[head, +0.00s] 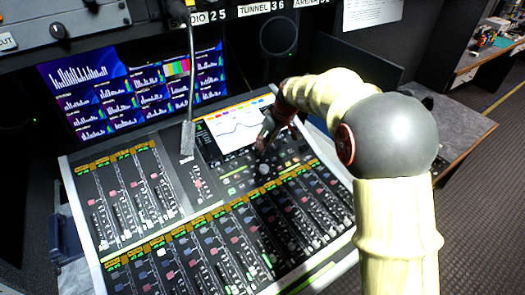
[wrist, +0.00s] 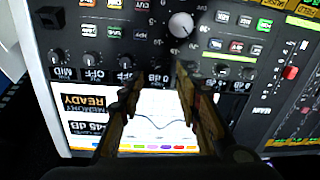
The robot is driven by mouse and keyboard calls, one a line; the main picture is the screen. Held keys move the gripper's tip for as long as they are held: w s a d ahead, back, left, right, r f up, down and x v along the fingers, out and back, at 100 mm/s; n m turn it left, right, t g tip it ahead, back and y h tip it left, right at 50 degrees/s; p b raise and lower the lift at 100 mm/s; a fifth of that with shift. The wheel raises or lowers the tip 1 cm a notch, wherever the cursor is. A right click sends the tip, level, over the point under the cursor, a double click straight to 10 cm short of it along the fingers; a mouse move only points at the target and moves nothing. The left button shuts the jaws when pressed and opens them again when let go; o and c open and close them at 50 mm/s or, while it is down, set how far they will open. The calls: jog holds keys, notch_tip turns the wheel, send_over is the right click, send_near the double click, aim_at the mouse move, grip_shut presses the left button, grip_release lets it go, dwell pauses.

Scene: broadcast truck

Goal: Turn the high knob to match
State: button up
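The mixing console (head: 160,235) fills the lower middle of the head view. Its screen (head: 240,133) shows a curve and also appears upside down in the wrist view (wrist: 155,108). In the wrist view, a row of small dark knobs runs along the screen's edge, including a knob (wrist: 89,58) near an "OFF" label and another knob (wrist: 126,62). A "MID" label is readable at the left; I cannot read a high label. A larger pale knob (wrist: 181,25) sits beyond the row. My gripper (wrist: 157,82) is open and empty, its fingertips spread near the knob row; contact cannot be told.
A thin gooseneck microphone (head: 189,100) rises from the console left of my arm. Monitors with graphs (head: 85,85) stand behind it. Several faders and buttons lie around the knobs. Open floor (head: 490,190) is at the right.

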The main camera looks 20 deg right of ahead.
jog(key=b+x, duration=0.1)
jog(key=x, duration=0.4)
jog(key=shift+w+a+f+b, duration=0.1)
jog(key=shift+f+b, duration=0.2)
jog(key=shift+f, duration=0.05)
jog(key=c, duration=0.8)
grip_shut()
